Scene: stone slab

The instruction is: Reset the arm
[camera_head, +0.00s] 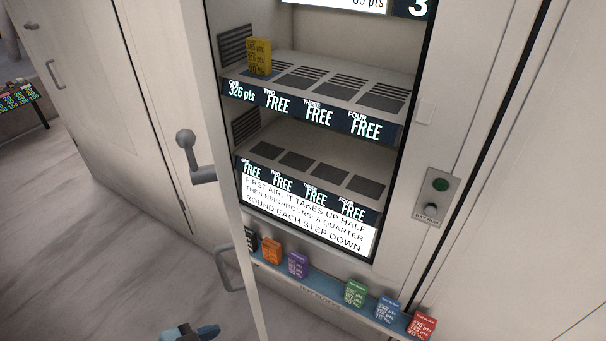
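No gripper fingers can be made out in the head view. A small blue and dark grey piece shows at the bottom edge, left of centre; too little of it shows to tell what it is. The open cabinet (420,60) has a shelf with a yellow block (259,57) standing at its left end, over the label "ONE 326 pts". The other places on that shelf are bare and labelled FREE. The lower shelf (262,132) is empty, with all its labels reading FREE.
A ledge (325,283) below the cabinet holds a dark, an orange (271,250), a purple (298,265), a green (356,293), a blue (387,309) and a red block (422,325). A handled door (205,100) stands open at left. Floor at left is clear.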

